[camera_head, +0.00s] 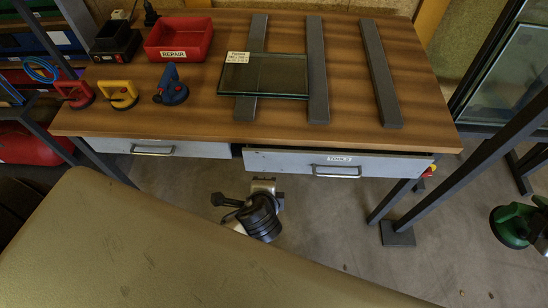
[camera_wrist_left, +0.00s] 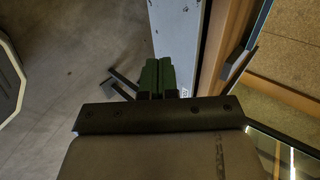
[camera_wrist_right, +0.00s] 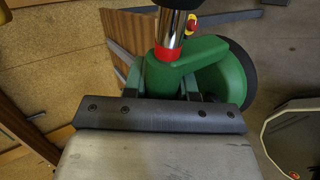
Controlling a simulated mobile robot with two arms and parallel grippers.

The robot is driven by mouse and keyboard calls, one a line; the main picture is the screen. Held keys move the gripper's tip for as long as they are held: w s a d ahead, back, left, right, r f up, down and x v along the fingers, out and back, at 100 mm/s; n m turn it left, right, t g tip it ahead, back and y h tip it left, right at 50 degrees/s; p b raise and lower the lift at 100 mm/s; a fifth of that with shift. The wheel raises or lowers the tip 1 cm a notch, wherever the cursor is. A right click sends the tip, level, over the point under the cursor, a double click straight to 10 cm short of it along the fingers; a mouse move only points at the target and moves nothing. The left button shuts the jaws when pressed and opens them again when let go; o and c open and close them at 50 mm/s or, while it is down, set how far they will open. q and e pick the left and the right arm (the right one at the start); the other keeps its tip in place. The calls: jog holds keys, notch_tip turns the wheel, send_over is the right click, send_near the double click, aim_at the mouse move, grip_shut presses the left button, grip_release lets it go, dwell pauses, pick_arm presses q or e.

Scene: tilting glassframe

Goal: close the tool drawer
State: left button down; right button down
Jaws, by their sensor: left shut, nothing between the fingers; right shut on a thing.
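The tool drawer (camera_head: 285,163), a grey front with a "TOOLS" label and a metal handle (camera_head: 337,171), is under the right half of the workbench. It stands out a little past the left drawer, with a dark gap at its left end. My left gripper (camera_wrist_left: 160,76) is shut and empty in the left wrist view, close beside a pale panel (camera_wrist_left: 176,28) that looks like the drawer front; contact cannot be told. My right gripper (camera_wrist_right: 187,85) is shut on a green suction lifter (camera_wrist_right: 205,65), right of the bench; the lifter also shows in the head view (camera_head: 512,225).
The workbench (camera_head: 210,100) holds a glass pane (camera_head: 275,76) on grey bars, a red "REPAIR" bin (camera_head: 180,38) and several suction lifters. The left drawer (camera_head: 110,147) looks closed. A dark metal frame (camera_head: 480,155) stands at the right. Floor below the drawers is mostly clear.

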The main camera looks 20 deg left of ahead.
aim_at(269, 157)
jog(key=shift+f+b, duration=0.35)
jog(key=shift+b, duration=0.05)
pick_arm(q)
jog(key=x, duration=0.4)
jog(key=w+r+x, duration=0.1)
jog(key=x, duration=0.7)
jog(key=shift+w+a+r, duration=0.15)
jog(key=shift+a+r, duration=0.1)
jog(key=shift+r, duration=0.1)
pick_arm(e)
jog(key=shift+r, duration=0.25)
pick_arm(q)
jog(key=shift+w+a, duration=0.1)
jog(key=shift+w, duration=0.2)
jog(key=shift+w+a+r+p, duration=0.1)
jog(key=shift+w+a+p, duration=0.15)
jog(key=shift+w+p, duration=0.45)
pick_arm(e)
jog(key=shift+s+r, duration=0.1)
jog(key=shift+r, duration=0.2)
pick_arm(q)
jog(key=shift+w+a, duration=0.1)
jog(key=shift+w, duration=0.4)
jog(key=shift+s, duration=0.1)
